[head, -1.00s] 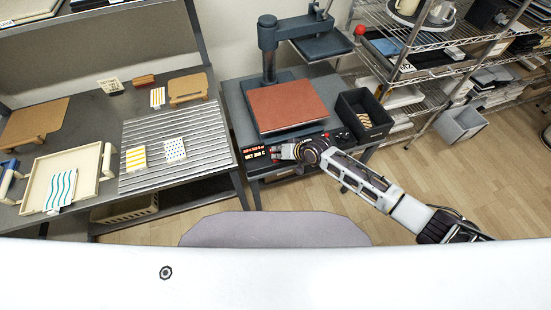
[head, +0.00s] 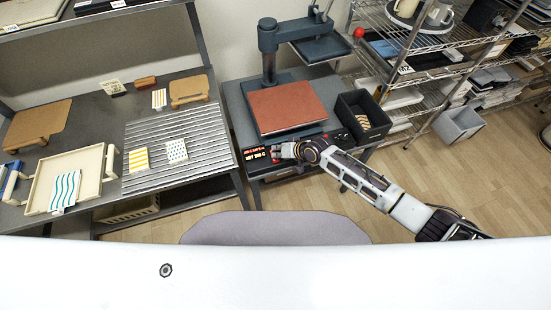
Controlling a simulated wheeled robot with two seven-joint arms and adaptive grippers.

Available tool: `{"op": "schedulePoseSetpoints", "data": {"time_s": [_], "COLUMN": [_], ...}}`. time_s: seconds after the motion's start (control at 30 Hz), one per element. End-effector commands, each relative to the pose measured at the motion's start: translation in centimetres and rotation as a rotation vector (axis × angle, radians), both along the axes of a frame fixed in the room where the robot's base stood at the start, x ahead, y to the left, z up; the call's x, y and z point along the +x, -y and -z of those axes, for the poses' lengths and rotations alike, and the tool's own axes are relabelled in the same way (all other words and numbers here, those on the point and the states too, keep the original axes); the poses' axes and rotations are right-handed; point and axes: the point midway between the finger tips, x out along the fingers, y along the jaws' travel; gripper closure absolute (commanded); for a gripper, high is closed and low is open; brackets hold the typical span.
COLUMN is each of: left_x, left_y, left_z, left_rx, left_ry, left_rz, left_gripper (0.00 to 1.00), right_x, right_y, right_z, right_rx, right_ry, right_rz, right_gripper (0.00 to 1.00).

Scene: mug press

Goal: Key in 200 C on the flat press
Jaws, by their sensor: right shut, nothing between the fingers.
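The flat press stands on a dark stand, with a reddish-brown lower plate (head: 286,106) and a dark upper plate (head: 325,44) swung aside to the right. Its black control display (head: 257,154) is on the front left and shows red and white lines. The lower line looks like "SET 200 C", though the characters are very small. My right gripper (head: 274,152) is shut and empty, its fingertips just right of the display at the front panel. The gripper hides the panel parts there, and I cannot tell whether it touches a key. My left gripper is not in view.
A dark bin (head: 363,117) with a striped piece stands right of the press. A red ball-shaped knob (head: 359,32) is at the back. The left table holds a ribbed mat (head: 200,150), patterned tiles and a cream tray (head: 98,178). A wire shelf (head: 420,50) is at right.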

Motion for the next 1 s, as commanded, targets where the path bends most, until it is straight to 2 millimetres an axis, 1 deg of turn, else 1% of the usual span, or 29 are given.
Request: {"op": "schedulePoseSetpoints", "data": {"time_s": [0.23, 0.37, 1.0], "left_x": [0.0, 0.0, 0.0], "left_y": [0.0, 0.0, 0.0], "left_z": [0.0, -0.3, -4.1], "left_rx": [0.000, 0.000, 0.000], "left_ry": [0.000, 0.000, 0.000], "left_rz": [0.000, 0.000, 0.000], "left_gripper": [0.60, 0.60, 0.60], "right_x": [0.0, 0.0, 0.0], "right_y": [0.0, 0.0, 0.0], "right_z": [0.0, -0.3, -4.3], "right_rx": [0.000, 0.000, 0.000], "right_ry": [0.000, 0.000, 0.001], "right_rz": [0.000, 0.000, 0.001], "right_gripper": [1.00, 1.00, 1.00]}}
